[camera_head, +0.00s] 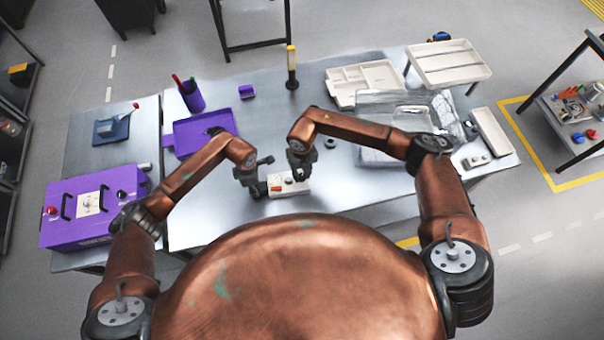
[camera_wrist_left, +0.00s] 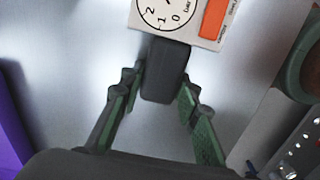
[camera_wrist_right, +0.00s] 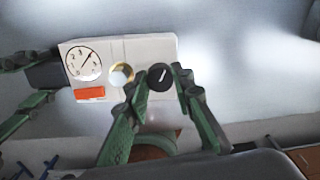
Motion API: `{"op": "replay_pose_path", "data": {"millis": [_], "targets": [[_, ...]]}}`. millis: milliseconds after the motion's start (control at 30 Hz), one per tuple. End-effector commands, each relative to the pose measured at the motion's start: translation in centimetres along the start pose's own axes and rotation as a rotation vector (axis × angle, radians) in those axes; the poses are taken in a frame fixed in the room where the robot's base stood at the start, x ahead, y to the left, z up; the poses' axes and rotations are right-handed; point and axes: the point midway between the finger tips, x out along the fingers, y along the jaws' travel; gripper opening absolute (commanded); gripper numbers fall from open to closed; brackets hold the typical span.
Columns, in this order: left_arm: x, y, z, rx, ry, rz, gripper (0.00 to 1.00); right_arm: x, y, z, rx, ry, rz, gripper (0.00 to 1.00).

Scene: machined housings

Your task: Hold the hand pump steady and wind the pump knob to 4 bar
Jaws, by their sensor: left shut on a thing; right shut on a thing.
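The hand pump (camera_head: 291,189) is a pale block on the table with an orange label. My left gripper (camera_head: 259,190) is shut on its dark handle, which sits between the fingers in the left wrist view (camera_wrist_left: 165,72). The right wrist view shows the pump body (camera_wrist_right: 150,46), its round gauge (camera_wrist_right: 82,62), a brass-rimmed round part (camera_wrist_right: 122,74) and the black pump knob (camera_wrist_right: 160,76) with a white mark. My right gripper (camera_wrist_right: 165,88) is shut on the knob, one finger on each side. The gauge needle seems to point up and right; its exact reading is too small to tell.
A purple case (camera_head: 95,232) stands at the left, with a purple tray (camera_head: 180,142) nearer the middle. Pale trays (camera_head: 448,75) and a clear bin (camera_head: 375,158) fill the right side. A small dark ring (camera_head: 330,142) lies behind the pump. The table's front strip is bare.

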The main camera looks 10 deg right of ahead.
Motion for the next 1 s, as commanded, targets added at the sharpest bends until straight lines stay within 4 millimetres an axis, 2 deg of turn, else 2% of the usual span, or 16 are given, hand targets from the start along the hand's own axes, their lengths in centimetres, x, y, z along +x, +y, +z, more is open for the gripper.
{"op": "replay_pose_path", "data": {"millis": [267, 300, 567, 867, 1000], "targets": [[0.02, -0.05, -0.02, 0.000, 0.001, -0.001, 0.00, -0.06, 0.01, 0.06, 0.000, -0.001, 0.000, 0.00], [0.02, -0.05, -0.02, 0.000, 0.001, -0.001, 0.00, -0.06, 0.01, 0.06, 0.000, -0.001, 0.000, 0.23], [0.02, -0.05, -0.02, 0.000, 0.001, -0.001, 0.00, -0.03, 0.01, 0.03, -0.001, -0.001, 0.000, 0.40], [0.02, -0.04, -0.02, 0.000, 0.001, -0.001, 0.00, 0.00, 0.00, 0.00, -0.010, 0.000, 0.000, 0.40], [0.02, -0.04, -0.01, 0.000, 0.000, -0.001, 0.00, 0.00, 0.00, 0.00, -0.077, 0.000, 0.000, 0.40]]}}
